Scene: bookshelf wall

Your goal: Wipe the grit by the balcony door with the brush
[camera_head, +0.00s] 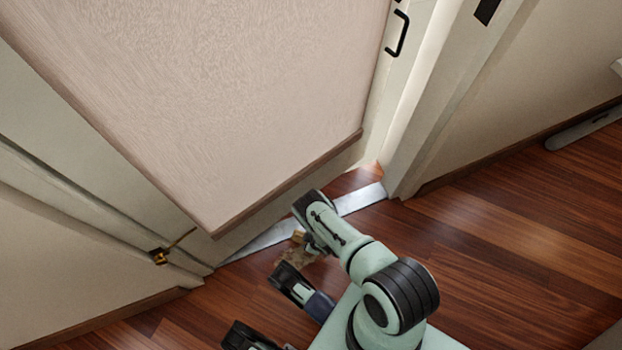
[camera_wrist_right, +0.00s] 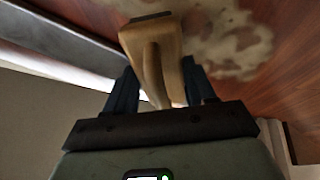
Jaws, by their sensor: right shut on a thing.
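The wooden brush (camera_wrist_right: 152,50) is held between the dark blue fingers of my right gripper (camera_wrist_right: 160,80) in the right wrist view. Its dark end reaches toward the floor beside the grit. The grit (camera_wrist_right: 225,45) is a pale tan, patchy smear on the wood floor. In the head view, the grit (camera_head: 292,258) lies by the metal threshold, partly hidden by my right arm. Only a small part of the brush (camera_head: 297,236) shows there. The balcony door (camera_head: 230,110) stands above the threshold. I cannot make out my left gripper's fingers.
The metal threshold strip (camera_head: 358,200) runs along the doorway. The door frame (camera_head: 425,125) and a wall (camera_head: 540,80) stand to the right. Bare wood floor (camera_head: 500,245) is open at right. A brass fitting (camera_head: 159,256) is at left.

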